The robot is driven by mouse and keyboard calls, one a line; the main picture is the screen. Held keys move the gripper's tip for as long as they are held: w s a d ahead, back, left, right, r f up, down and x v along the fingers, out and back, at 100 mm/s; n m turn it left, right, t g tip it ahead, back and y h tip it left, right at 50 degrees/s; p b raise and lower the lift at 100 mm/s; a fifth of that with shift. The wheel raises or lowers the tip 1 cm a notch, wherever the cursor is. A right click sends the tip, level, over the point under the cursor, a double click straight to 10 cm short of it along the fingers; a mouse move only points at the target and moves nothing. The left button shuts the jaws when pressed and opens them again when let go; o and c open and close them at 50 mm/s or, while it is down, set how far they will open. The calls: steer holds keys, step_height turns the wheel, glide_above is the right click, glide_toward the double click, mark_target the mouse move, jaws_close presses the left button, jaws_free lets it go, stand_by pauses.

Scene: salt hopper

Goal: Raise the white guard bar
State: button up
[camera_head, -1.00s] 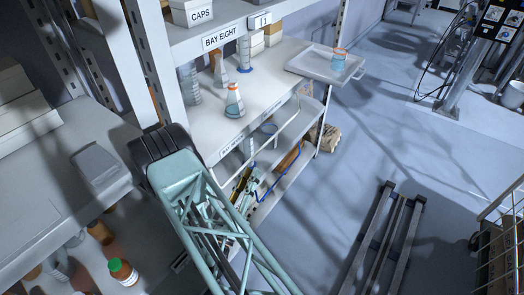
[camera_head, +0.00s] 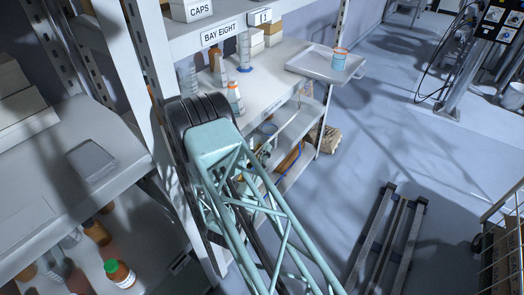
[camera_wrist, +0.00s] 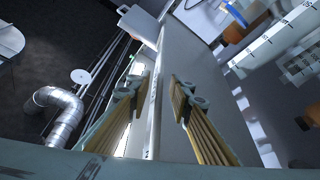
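A thin pale bar (camera_head: 300,118), which looks like the white guard bar, runs along the open front of the rack just below the Bay Eight shelf in the head view. My arm covers its near end, and I cannot tell whether it is raised. My gripper (camera_wrist: 157,92) is open in the wrist view, its two fingers apart. The long pale shelf edge (camera_wrist: 152,112) shows between and beyond the fingers. I cannot tell whether anything touches them. In the head view my gripper is hidden behind my own arm.
The Bay Eight shelf (camera_head: 262,88) holds bottles and an orange-capped flask (camera_head: 235,98). A metal floor frame (camera_head: 385,240) lies right of my arm. Open floor lies between.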

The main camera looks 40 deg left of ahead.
steer(key=shift+w+r, duration=0.1)
steer(key=shift+w, duration=0.05)
steer(key=shift+c, duration=0.3)
jaws_close()
